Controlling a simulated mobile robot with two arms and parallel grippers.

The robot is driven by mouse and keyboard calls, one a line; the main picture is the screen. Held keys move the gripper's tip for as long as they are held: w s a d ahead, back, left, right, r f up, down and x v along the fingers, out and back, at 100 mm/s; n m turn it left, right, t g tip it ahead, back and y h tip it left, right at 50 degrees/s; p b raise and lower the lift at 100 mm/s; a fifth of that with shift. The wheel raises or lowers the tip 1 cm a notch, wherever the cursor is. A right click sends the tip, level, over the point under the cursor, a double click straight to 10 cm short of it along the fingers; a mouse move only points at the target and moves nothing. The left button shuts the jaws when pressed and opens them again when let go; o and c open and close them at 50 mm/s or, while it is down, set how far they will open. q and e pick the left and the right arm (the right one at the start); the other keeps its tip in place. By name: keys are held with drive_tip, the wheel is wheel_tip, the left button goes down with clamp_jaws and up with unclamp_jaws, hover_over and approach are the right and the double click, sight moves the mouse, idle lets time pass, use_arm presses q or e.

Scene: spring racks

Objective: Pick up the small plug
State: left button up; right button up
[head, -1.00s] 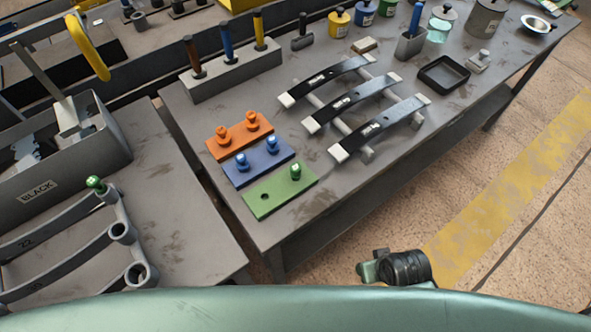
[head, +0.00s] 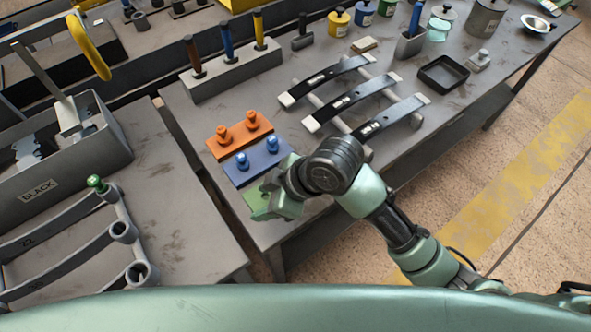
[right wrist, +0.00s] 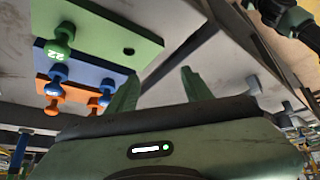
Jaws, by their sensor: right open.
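A green plug (right wrist: 60,42) marked 22 stands in a green plate (right wrist: 104,30) with one empty hole; in the head view my right gripper hides this plug and most of the plate (head: 252,197). My right gripper (head: 272,197) is over the plate. In the right wrist view its two fingers (right wrist: 159,78) are apart with nothing between them, and the plug is to their left. Another green plug (head: 96,183) stands at the end of a spring leaf on the left table. My left gripper is not in view.
A blue plate (head: 240,175) and an orange plate (head: 222,148), each with two plugs, adjoin the green plate. Dark spring leaves (head: 352,100) lie on a rack to the right. A grey block (head: 230,75) with upright tools stands behind. A gap separates the two tables.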

drive_tip(key=a+n, duration=0.1)
drive_tip(key=w+n, duration=0.1)
drive_tip(key=shift+a+r+n+g, duration=0.35)
drive_tip(key=shift+a+n+g, duration=0.05)
drive_tip(key=shift+w+a+r+n+h, duration=0.1)
drive_tip(key=shift+w+a+n+h, duration=0.15)
drive_tip(key=shift+n+h, duration=0.5)
drive_tip(key=w+d+n+h, duration=0.1)
drive_tip(key=w+d, duration=0.1)
drive_tip(key=w, duration=0.1)
drive_tip(key=w+d+r+n+h, duration=0.1)
drive_tip(key=w+d+n+h, duration=0.1)
drive_tip(key=w+d, duration=0.1)
drive_tip(key=w+d+r+n+h, duration=0.1)
drive_tip(key=w+d+n+h, duration=0.1)
drive_tip(key=d, duration=0.1)
drive_tip(key=shift+w+d+r+g, duration=0.1)
drive_tip(key=shift+w+r+g, duration=0.15)
drive_tip(key=shift+w+g, duration=0.15)
wheel_tip(320, 180, down, 7)
drive_tip(key=p, duration=0.2)
drive_tip(key=shift+d+p, duration=0.15)
drive_tip(key=shift+p, duration=0.2)
drive_tip(key=shift+f, duration=0.3)
clamp_jaws()
